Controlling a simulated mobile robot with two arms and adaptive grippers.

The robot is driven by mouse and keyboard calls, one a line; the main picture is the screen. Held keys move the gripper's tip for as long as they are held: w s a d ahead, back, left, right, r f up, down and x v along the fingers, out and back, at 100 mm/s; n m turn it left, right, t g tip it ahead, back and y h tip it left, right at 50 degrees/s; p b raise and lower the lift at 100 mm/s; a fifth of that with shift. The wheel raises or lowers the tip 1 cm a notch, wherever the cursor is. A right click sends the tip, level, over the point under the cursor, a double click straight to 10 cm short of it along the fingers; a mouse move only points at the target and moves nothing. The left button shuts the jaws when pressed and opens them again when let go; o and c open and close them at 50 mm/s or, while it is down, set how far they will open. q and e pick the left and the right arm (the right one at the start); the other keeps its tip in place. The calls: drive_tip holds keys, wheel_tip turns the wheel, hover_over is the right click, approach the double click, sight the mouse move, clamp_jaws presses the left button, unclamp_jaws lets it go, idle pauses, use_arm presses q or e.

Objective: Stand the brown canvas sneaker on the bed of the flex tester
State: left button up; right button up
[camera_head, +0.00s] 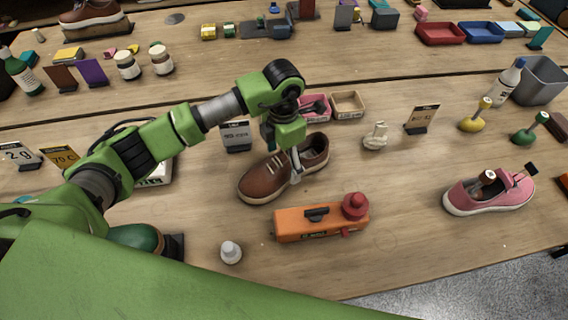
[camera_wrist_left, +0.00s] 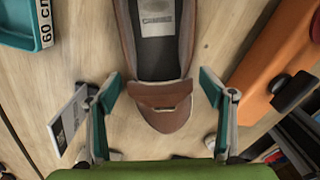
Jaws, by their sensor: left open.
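The brown sneaker (camera_head: 262,182) stands upright on the wooden table near the middle, its toe toward the lower left. My left gripper (camera_head: 294,165) is over it from above, with a finger beside the shoe. In the left wrist view, the brown sneaker (camera_wrist_left: 168,118) lies between the two spread fingers, which show gaps on both sides. The gripper is open and holds nothing. An orange device (camera_head: 318,221) with a black handle and red knob sits just in front of the shoe; I cannot tell whether it is the flex tester. My right gripper is out of view.
A small white bottle (camera_head: 231,252) stands left of the orange device. A pink sneaker (camera_head: 490,192) is at the right. A dark card stand (camera_head: 237,138) and small trays (camera_head: 348,106) stand behind the brown sneaker.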

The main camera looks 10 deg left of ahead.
use_arm(q)
drive_tip(key=shift+f, duration=0.95)
drive_tip(key=shift+w, duration=0.1)
drive_tip(key=c, duration=1.6)
drive_tip(key=shift+r, duration=0.1)
drive_tip(key=shift+c, duration=0.2)
